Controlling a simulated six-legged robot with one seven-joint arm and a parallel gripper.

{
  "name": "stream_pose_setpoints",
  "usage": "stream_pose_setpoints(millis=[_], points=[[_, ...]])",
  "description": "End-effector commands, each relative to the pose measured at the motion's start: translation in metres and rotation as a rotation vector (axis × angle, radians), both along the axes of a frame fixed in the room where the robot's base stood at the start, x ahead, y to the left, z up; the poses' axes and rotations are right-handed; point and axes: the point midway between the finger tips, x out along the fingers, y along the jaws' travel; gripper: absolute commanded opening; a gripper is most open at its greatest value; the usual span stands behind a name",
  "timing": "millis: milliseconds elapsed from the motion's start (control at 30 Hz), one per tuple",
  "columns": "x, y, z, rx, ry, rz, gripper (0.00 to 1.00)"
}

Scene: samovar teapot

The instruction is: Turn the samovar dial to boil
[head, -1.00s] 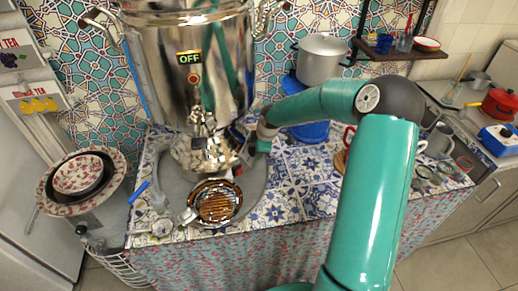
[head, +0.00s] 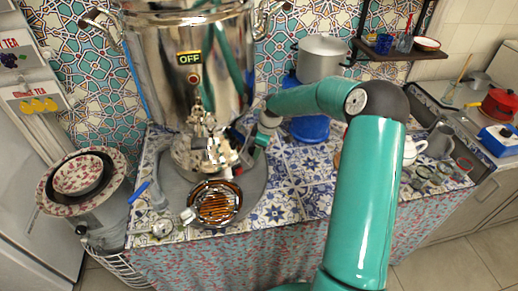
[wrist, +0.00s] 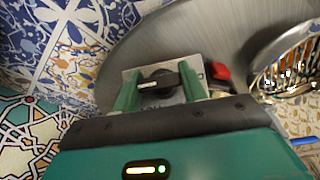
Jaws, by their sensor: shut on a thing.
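The large shiny samovar (head: 222,85) stands on the tiled counter in the head view. A sign (head: 189,58) on its front reads OFF. In the wrist view a black dial (wrist: 157,83) with a small white mark sits on a square metal plate at the samovar's base. My gripper (wrist: 160,88) has its two green fingers on either side of the dial and is shut on it. The white mark is near the left finger. In the head view my gripper (head: 248,152) is low at the samovar's right side, and the dial is hard to make out there.
A red part (wrist: 219,71) sits close to the right finger. A round dark grate (head: 215,204) lies in front of the samovar. A grey pot (head: 320,58) stands behind my arm. Patterned bowls (head: 80,174) are at the left.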

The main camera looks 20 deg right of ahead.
Motion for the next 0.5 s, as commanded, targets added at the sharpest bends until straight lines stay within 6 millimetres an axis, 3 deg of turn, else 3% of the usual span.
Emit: stream_pose_setpoints(millis=[133,167,233,500], points=[[-0.0003,0.0001,-0.0015,0.001,0.001,-0.003,0.19],[-0.0002,0.0001,-0.0015,0.002,0.001,-0.003,0.48],[-0.0002,0.0002,-0.0013,0.001,0.0,-0.002,0.62],[0.0,0.0001,-0.0004,0.0,0.0,0.0,0.64]])
